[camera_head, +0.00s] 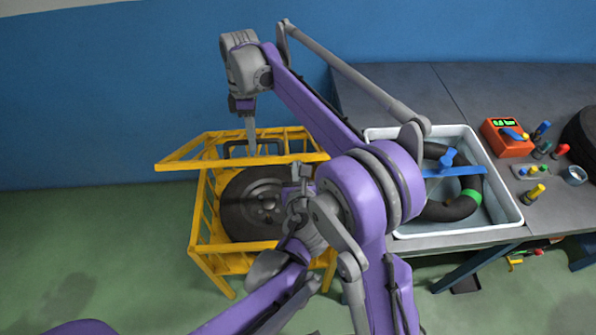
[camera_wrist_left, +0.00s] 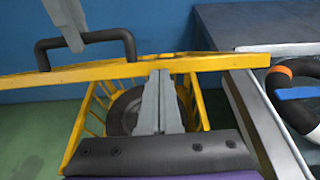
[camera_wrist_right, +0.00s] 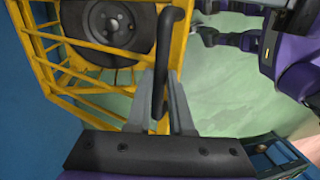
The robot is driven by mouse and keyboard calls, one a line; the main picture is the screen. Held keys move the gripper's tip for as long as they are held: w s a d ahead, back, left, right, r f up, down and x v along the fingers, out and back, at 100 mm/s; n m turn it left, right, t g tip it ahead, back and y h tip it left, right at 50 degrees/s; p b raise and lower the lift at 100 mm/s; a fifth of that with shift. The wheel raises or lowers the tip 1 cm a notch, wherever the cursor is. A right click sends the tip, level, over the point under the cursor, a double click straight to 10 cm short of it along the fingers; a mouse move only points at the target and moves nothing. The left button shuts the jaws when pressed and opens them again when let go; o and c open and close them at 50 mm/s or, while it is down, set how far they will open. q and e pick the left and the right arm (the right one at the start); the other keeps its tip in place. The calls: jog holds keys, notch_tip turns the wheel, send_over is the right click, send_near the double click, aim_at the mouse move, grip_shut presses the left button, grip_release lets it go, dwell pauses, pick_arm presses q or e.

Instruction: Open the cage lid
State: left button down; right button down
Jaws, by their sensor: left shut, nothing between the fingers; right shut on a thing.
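The yellow cage (camera_head: 195,220) stands on the floor with a dark wheel (camera_head: 238,215) inside. Its yellow lid (camera_head: 180,166) appears raised at a tilt, its near bar jutting out past the cage's left side. The lid's black handle (camera_wrist_right: 171,50) also shows in the left wrist view (camera_wrist_left: 90,38). My right gripper (camera_head: 252,152) is shut on the handle; its fingers are around the bar in the right wrist view (camera_wrist_right: 161,78). My left gripper (camera_head: 299,192) is shut and empty, with its fingertips close to the lid's bar in the left wrist view (camera_wrist_left: 161,75). I cannot tell whether they touch it.
A grey workbench (camera_head: 400,85) stands right of the cage. It holds a white tray (camera_head: 490,170) with a dark tube, a red meter (camera_head: 505,138) and several small tools. A blue wall (camera_head: 90,100) is behind. Green floor (camera_head: 90,250) is clear on the left.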

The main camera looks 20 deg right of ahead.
jog(key=c, duration=0.8)
grip_release()
jog(key=shift+w+d+f, duration=0.15)
jog(key=shift+w+f, duration=0.1)
jog(key=shift+w, duration=0.15)
jog(key=shift+s, duration=0.1)
